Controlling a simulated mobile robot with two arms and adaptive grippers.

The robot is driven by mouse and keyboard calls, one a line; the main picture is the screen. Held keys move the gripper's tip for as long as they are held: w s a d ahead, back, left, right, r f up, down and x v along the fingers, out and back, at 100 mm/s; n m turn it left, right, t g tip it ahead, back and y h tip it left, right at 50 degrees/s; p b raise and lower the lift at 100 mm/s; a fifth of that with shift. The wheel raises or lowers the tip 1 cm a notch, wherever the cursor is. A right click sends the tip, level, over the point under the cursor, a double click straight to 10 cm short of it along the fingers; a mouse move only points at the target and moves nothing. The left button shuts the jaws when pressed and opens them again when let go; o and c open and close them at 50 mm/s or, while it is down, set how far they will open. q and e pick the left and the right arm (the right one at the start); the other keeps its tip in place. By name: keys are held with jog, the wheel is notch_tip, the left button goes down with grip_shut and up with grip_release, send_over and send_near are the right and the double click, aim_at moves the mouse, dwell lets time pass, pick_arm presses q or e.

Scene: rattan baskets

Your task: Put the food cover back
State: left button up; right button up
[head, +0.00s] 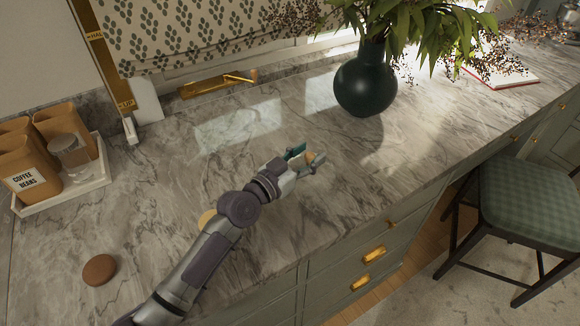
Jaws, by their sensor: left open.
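I cannot make out a food cover for certain. My left gripper (308,161) is over the marble counter (230,100), right of the middle, with its fingers apart. A small tan thing (309,157) shows at its fingers; I cannot tell whether it lies between or behind them. A round brown thing (99,270) lies on the counter at the lower left. A pale tan round thing (207,218) is partly hidden behind my left arm. My right gripper is not in view.
A dark round vase (365,82) with leafy branches stands at the back. A white tray (62,195) with brown canisters (60,131) sits at the left. An open book (503,77) lies at the far right. A checked stool (528,200) stands before the drawers. The middle counter is mostly clear.

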pick_arm(q)
jog(key=b+v, duration=0.1)
jog(key=v, duration=1)
jog(key=shift+b, duration=0.4)
jog(key=shift+s, duration=0.15)
